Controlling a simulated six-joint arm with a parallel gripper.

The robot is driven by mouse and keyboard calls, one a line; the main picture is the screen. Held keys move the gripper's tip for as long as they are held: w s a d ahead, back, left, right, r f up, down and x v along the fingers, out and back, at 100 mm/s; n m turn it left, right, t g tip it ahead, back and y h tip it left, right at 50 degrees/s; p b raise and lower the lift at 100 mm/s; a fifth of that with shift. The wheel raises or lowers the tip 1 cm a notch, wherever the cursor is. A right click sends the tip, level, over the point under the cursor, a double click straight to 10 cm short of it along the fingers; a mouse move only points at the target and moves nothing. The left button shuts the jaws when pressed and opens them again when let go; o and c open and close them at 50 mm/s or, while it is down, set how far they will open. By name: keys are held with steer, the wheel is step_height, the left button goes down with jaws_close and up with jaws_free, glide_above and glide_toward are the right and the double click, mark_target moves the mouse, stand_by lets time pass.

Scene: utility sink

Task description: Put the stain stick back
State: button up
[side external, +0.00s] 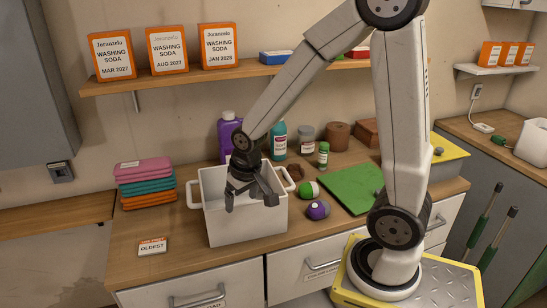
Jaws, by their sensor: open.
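My gripper (250,203) is open, pointing down at the white bin (240,228) with side handles. From this angle I cannot tell whether the fingertips are inside the bin or above it. No object shows between the fingers. No label names the stain stick legibly. Small candidates right of the bin are a white piece with a green end (308,190) lying on its side, a purple piece with a white spot (318,210) and an upright green-capped bottle (323,155). I cannot tell which is the stain stick. The bin's inside is partly hidden by my gripper.
Folded cloths (145,183) are stacked left of the bin. A card reading "OLDEST" (152,246) lies front left. A purple bottle (229,133), teal bottle (278,140) and jar (306,139) stand behind. A green mat (350,188) lies right. Washing soda boxes (167,50) line the shelf.

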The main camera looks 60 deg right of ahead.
steer(key=s+a+f+n, duration=0.1)
steer(key=s+a+n, duration=0.2)
steer(key=s+a, duration=0.2)
steer(key=shift+a+n+y, duration=0.25)
steer(key=shift+n+y, duration=0.15)
